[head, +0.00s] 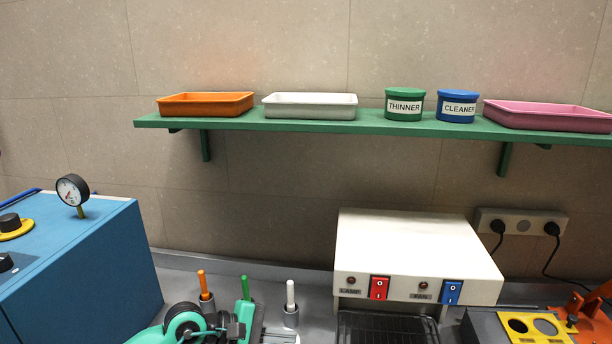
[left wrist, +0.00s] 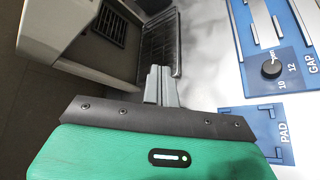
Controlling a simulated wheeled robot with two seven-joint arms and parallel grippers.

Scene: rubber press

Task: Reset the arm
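My left gripper (left wrist: 163,70) shows in the left wrist view with its two grey fingers close together and nothing seen between them. Its green body and dark plate fill the lower part of that view. The fingers lie over the front of a white machine with a black grille (left wrist: 158,40). In the head view, green and grey parts of my left arm and gripper (head: 278,335) show at the bottom edge, mostly cut off. My right gripper is in neither view.
The white machine (head: 410,240) with red and blue switches stands on the bench. Orange, green and white pegs (head: 290,295) stand left of it. A blue cabinet (head: 90,250) with a gauge is at left. A green shelf (head: 300,122) holds trays and labelled tins.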

